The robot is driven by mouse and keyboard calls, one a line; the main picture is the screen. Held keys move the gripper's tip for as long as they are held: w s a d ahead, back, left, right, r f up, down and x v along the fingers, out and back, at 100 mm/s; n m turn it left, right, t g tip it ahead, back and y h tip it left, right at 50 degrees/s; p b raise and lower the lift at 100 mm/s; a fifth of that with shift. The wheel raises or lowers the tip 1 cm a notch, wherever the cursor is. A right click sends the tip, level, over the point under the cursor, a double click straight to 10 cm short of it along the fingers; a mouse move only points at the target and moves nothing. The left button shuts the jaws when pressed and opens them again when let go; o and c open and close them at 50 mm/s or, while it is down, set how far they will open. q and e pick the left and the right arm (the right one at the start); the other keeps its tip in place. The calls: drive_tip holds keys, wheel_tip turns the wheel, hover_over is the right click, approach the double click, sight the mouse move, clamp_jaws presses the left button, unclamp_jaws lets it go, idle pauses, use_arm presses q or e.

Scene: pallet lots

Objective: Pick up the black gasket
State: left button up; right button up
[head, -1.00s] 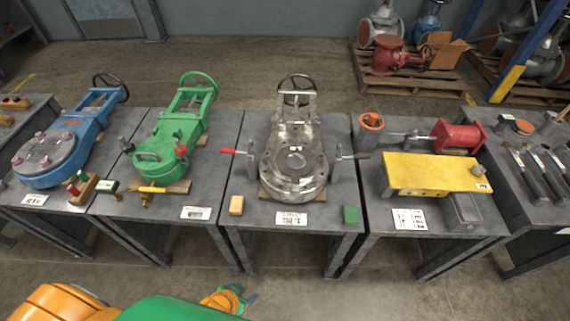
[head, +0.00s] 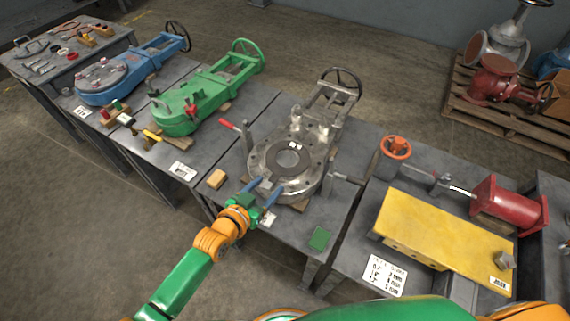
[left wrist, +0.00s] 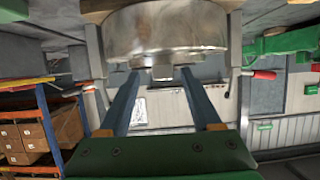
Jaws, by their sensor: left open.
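A dark ring (head: 276,166) lies around the bore on the silver valve's flange (head: 259,160); it looks like the black gasket, but I cannot be sure. My left gripper (head: 267,186) is open at the near edge of that flange, its blue fingers pointing at it. In the left wrist view, the open fingers (left wrist: 160,74) reach below the shiny round valve body (left wrist: 165,30), with a small metal block between their tips. I cannot tell whether they touch it. The ring is not visible in that view. My right gripper is not in view.
Red-tipped levers flank the silver valve. A green valve (head: 180,110) stands left; a yellow plate (head: 440,232) and red cylinder (head: 510,203) stand right.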

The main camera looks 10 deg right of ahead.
use_arm(q)
drive_tip(key=shift+a, duration=0.3)
drive_tip(key=shift+c, duration=0.9)
drive_tip(key=shift+w+a, duration=0.1)
drive_tip(key=shift+a, duration=0.05)
drive_tip(key=c, duration=0.7)
drive_tip(key=shift+d, duration=0.3)
clamp_jaws()
drive_tip(key=shift+a, duration=0.1)
